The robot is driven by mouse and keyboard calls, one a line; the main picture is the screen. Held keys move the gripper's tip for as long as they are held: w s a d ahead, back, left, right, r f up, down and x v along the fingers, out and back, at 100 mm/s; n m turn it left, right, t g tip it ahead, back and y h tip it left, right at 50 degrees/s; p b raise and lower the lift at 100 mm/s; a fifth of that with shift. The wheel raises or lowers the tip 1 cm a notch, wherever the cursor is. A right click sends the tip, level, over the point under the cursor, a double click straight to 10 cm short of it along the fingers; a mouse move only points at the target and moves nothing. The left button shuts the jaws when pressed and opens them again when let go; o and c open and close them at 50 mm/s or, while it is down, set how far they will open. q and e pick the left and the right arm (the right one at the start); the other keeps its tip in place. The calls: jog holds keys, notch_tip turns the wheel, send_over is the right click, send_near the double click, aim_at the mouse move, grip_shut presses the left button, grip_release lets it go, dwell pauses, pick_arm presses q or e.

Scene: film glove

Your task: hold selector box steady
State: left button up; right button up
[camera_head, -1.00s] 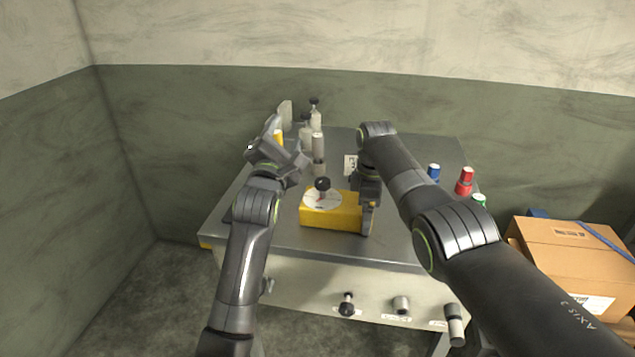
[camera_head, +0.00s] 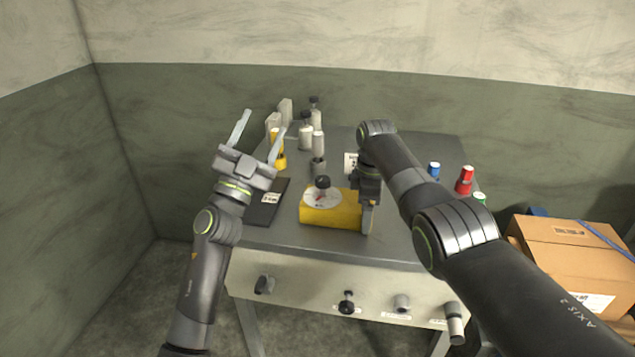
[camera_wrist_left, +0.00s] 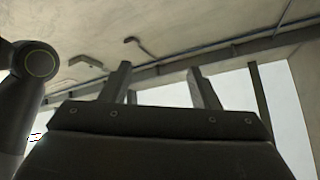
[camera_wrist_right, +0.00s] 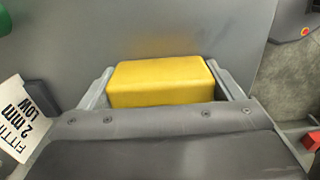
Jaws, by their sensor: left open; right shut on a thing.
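The selector box is a yellow block (camera_head: 330,214) with a white round dial and a black knob (camera_head: 322,184) on top. It sits on the grey table, front of centre. My right gripper (camera_head: 367,213) is shut on the box at its right end. In the right wrist view the yellow box (camera_wrist_right: 160,80) lies between the two fingers. My left gripper (camera_head: 262,130) is open and empty, raised at the left side of the table with its fingers pointing up and away. In the left wrist view its fingers (camera_wrist_left: 160,85) stand apart against the ceiling.
Several grey-white cylinders and fittings (camera_head: 306,130) stand at the table's back left. A dark labelled pad (camera_head: 268,203) lies left of the box. Blue (camera_head: 433,171) and red (camera_head: 464,181) capped items stand at the right. A cardboard box (camera_head: 570,260) is right of the table.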

pick_arm(q)
notch_tip(320, 180, down, 5)
jog(key=s+d+m+g+h, duration=0.2)
jog(key=m+g+h, duration=0.35)
jog(key=m, duration=1.25)
jog(key=m+g+y, duration=0.2)
jog(key=m+g, duration=0.4)
jog(key=m, duration=0.9)
send_near(319, 185)
jog(key=x, duration=1)
jog(key=shift+w+a+r, duration=0.15)
jog(key=shift+w+a, duration=0.05)
jog(key=shift+w, duration=0.1)
jog(key=c, duration=1)
jog(key=shift+o, duration=0.2)
jog(key=shift+s+d+n+t+y, duration=0.1)
jog(key=shift+d+n+t+y, duration=0.05)
jog(key=shift+n+t+y, duration=1.2)
jog(key=shift+s+d+n+t+y, duration=0.1)
jog(key=shift+n+t+y, duration=0.8)
jog(key=shift+y, duration=1)
